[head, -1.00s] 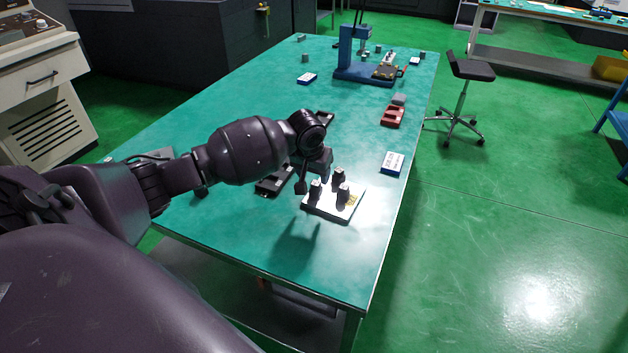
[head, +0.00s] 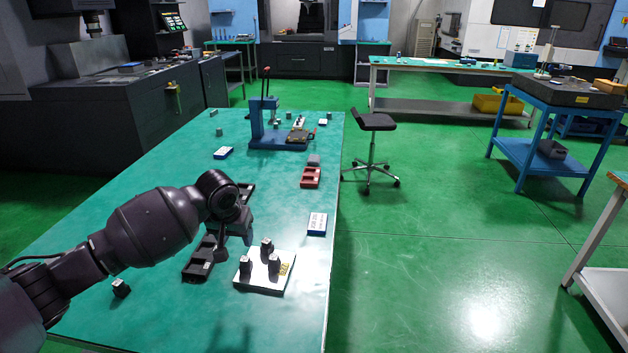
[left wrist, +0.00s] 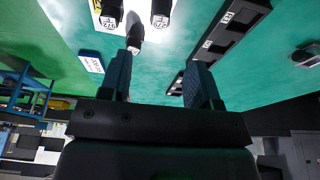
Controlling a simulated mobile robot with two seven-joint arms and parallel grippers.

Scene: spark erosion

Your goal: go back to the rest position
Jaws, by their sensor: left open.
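My left gripper (head: 226,246) comes in from the left over the table, above the black slotted rack (head: 198,262) and left of the white plate (head: 262,288). In the left wrist view its two fingers (left wrist: 160,84) stand wide apart with nothing between them. Three dark blocks stand upright on the white plate; one is the block (head: 266,247) at its back. They also show in the left wrist view, one being the block (left wrist: 135,38) near a fingertip, apart from it as far as I can tell. My right gripper is in neither view.
The green table (head: 150,230) also bears a small dark block (head: 121,288), a blue-edged card (head: 317,223), a red tray (head: 311,178) and a blue press-like fixture (head: 280,142). A black stool (head: 373,122) stands beyond the right edge.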

